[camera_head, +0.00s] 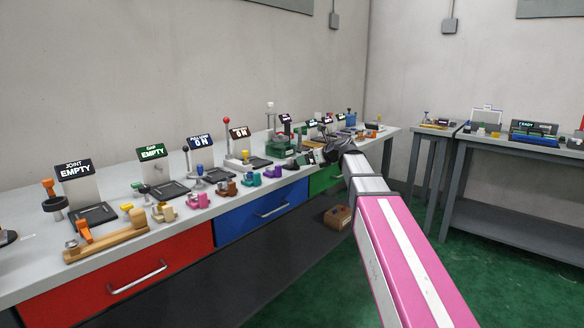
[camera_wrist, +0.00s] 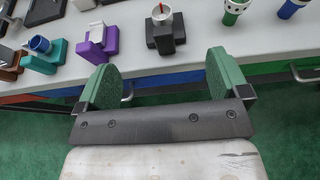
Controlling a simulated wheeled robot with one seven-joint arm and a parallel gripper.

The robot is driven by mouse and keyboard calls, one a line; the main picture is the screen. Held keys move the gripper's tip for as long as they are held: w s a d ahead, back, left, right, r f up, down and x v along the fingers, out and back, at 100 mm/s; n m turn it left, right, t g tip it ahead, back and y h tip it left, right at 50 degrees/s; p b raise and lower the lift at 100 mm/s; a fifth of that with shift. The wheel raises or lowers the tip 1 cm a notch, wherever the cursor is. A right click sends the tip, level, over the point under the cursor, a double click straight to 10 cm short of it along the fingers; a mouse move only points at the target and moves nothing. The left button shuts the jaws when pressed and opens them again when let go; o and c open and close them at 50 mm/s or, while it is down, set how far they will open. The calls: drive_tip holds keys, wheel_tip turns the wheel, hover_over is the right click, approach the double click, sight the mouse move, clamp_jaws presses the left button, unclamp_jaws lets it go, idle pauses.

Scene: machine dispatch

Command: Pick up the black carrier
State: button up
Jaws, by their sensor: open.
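The black carrier (camera_wrist: 166,38) sits upright near the front edge of the workbench, with a round metal piece bearing a red mark on top. It also shows small in the head view (camera_head: 291,164), just left of my gripper (camera_head: 325,155). In the wrist view my gripper (camera_wrist: 163,72) is open, its two green fingers apart with nothing between them. The fingers point toward the bench, and the black carrier lies beyond the tips, roughly centred between them. They do not appear to touch it.
The purple carrier (camera_wrist: 98,46) stands close left of the black one, with the teal carrier (camera_wrist: 46,52) further left. Green (camera_wrist: 234,10) and blue (camera_wrist: 290,8) cylinders stand to the right. Drawer handles (camera_head: 138,278) stick out below the bench edge. A brown box (camera_head: 338,217) sits low beneath.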

sight(293, 166)
drive_tip(key=x, duration=1)
drive_tip(key=shift+w+d+f, duration=0.15)
drive_tip(key=shift+w, duration=0.05)
drive_tip(key=c, duration=1.1)
